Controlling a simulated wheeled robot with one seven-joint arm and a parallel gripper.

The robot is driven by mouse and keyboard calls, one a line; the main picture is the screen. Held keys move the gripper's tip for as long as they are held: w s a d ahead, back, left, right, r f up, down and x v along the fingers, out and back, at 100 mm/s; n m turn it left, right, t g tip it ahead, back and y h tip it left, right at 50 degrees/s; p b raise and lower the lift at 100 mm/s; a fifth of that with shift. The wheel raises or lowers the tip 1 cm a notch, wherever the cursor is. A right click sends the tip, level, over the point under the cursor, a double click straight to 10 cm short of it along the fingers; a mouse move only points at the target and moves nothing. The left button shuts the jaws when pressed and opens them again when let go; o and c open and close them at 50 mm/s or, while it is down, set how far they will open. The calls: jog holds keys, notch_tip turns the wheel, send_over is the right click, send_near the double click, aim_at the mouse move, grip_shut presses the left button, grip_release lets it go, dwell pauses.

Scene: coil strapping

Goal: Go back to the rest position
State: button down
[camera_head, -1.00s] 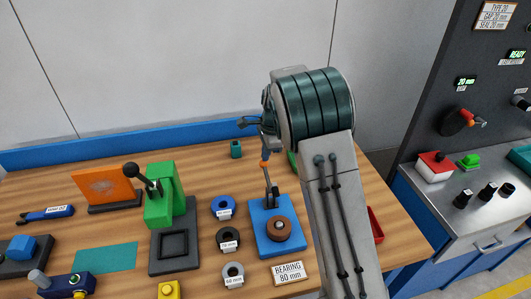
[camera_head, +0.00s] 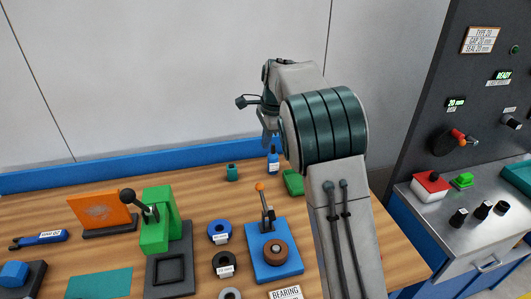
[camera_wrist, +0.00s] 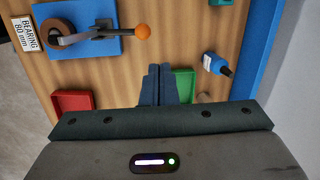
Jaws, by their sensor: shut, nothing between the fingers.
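My gripper (camera_wrist: 159,80) shows in the wrist view with its two dark fingers together and nothing between them. It is above the wooden bench (camera_wrist: 190,30), with a red tray (camera_wrist: 72,102) on one side and a green tray (camera_wrist: 183,84) partly behind the fingers. In the head view my arm is raised in front of the bench's right part.
A blue press base (camera_head: 264,262) with an orange-knobbed lever stands left of my arm. Left of it are ring bearings (camera_head: 219,232) and a green press (camera_head: 158,223). A blue bottle (camera_head: 273,162) stands at the back. A control console (camera_head: 470,240) is at right.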

jog(key=s+d+r+n+t, duration=0.1)
jog(key=s+d+r+n, duration=0.25)
jog(key=s, duration=0.45)
jog(key=s+d+r+n, duration=0.3)
jog(key=s+d, duration=0.1)
jog(key=s, duration=0.5)
jog(key=s+d+f+n, duration=0.1)
jog(key=s+n, duration=0.1)
jog(key=s, duration=0.4)
jog(key=s+d+f+n+t+h, duration=0.1)
jog(key=s+f+n, duration=0.1)
jog(key=s, duration=0.4)
jog(key=s+d+f+n, duration=0.2)
jog(key=s+n, duration=0.2)
jog(key=s, duration=0.2)
jog(key=shift+s+t+h, duration=0.3)
jog(key=shift+s, duration=0.1)
